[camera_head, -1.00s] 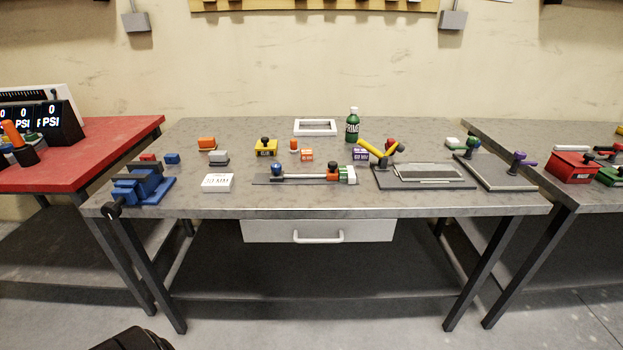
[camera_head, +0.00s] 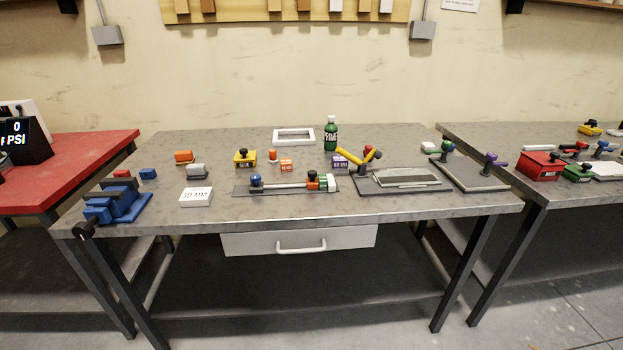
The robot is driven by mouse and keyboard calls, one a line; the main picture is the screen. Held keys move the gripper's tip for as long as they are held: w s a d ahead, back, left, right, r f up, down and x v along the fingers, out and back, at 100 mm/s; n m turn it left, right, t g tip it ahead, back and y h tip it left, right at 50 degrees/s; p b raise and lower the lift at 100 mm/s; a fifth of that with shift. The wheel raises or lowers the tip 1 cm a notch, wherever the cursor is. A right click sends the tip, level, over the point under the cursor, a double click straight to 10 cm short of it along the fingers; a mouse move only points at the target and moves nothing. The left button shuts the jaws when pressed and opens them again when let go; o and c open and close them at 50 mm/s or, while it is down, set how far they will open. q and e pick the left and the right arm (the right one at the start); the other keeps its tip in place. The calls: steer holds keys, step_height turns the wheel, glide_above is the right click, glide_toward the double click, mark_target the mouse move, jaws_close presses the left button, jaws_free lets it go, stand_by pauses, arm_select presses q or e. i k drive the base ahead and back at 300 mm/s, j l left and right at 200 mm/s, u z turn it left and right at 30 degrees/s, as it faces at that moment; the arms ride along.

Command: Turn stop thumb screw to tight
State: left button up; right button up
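A dark flat fixture (camera_head: 244,190) with a pale rail lies near the front middle of the grey workbench. A blue round knob (camera_head: 256,179) stands at its left end. An orange block (camera_head: 312,185) with a black knob (camera_head: 312,174) on top sits towards its right end, beside a green and white end piece (camera_head: 330,183). Which knob is the stop thumb screw, and how tight it is, I cannot tell at this size. Neither of my grippers is in view.
A white block marked MM (camera_head: 197,197) and a blue vise (camera_head: 116,205) are left of the fixture. A dark plate with yellow handles (camera_head: 404,182) is on its right. A green bottle (camera_head: 331,134) stands behind. A drawer (camera_head: 300,240) hangs below the bench front.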

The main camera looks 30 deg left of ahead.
mark_target(255, 179)
steer(key=u, duration=1.4)
